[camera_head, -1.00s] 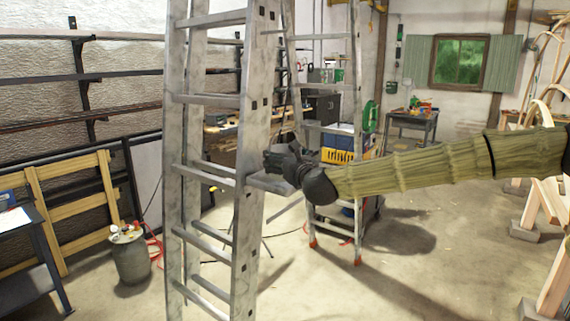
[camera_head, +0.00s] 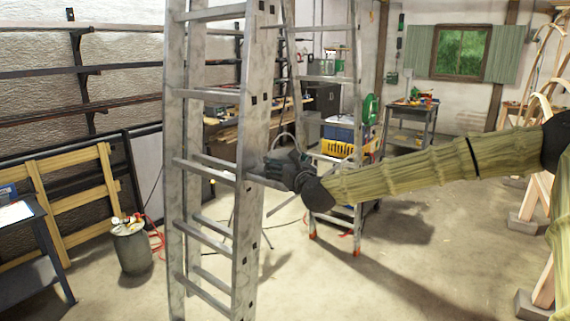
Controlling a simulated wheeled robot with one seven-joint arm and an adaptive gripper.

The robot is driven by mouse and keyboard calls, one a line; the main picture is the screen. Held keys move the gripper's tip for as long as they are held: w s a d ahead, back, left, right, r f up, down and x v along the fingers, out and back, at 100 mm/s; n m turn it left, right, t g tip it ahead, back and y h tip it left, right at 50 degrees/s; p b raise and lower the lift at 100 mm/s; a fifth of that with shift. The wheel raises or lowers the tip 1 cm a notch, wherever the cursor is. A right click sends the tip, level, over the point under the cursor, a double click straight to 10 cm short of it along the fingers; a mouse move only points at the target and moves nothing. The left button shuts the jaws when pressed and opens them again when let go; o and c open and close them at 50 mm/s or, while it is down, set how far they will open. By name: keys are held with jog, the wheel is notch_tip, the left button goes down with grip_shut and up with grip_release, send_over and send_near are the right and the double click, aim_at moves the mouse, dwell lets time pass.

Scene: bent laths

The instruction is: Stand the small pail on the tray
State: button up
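My gripper (camera_head: 274,164) is dark and reaches in from the right, beside the right rail of the metal ladder. A grey flat ledge (camera_head: 268,183), perhaps the tray, shows just below the fingers. A thin pale arc (camera_head: 285,136) stands above the gripper and may be a pail's handle; no pail body is clear there. My wrist and dark fingers overlap, so whether they are open, shut or holding something cannot be told. A grey bucket-like container (camera_head: 132,250) with small items on top stands on the floor at left, apart from the gripper.
The tall metal ladder (camera_head: 246,230) stands close by the gripper. Behind it are a yellow crate (camera_head: 338,149), a blue box (camera_head: 344,130) and a second ladder. A dark work table (camera_head: 20,225) is at left; bent-wood frames stand at right. The centre-right floor is open.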

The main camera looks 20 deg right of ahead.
jog(key=shift+r, duration=0.15)
jog(key=s+d+b, duration=0.1)
jog(key=s+b, duration=0.2)
jog(key=s, duration=0.9)
jog(key=s+a+f+n+g+y, duration=0.15)
jog(key=a+f+n, duration=0.25)
jog(key=f, duration=0.6)
jog(key=s+a+f+n+g, duration=0.1)
jog(key=a+f+n+g, duration=0.25)
jog(key=f, duration=0.55)
jog(key=s+a+f+n+g, duration=0.2)
jog(key=s+f+n, duration=0.25)
jog(key=f, duration=0.55)
jog(key=s+a+f+n+g, duration=0.2)
jog(key=s+f+n, duration=0.3)
jog(key=f, duration=0.5)
jog(key=s+d+f+n+g, duration=0.2)
jog(key=s+f+n+g, duration=0.5)
jog(key=s+f, duration=1.05)
jog(key=s+d+f+n+g+h, duration=0.1)
jog(key=s+d+f+n, duration=0.1)
jog(key=s+n, duration=0.3)
jog(key=s+d+f+n+g+h, duration=0.1)
jog(key=s+n, duration=0.4)
jog(key=s, duration=0.8)
notch_tip(320, 180, down, 3)
jog(key=d+h, duration=0.1)
jog(key=d, duration=0.1)
jog(key=shift+d+n, duration=0.3)
jog(key=shift+n, duration=0.1)
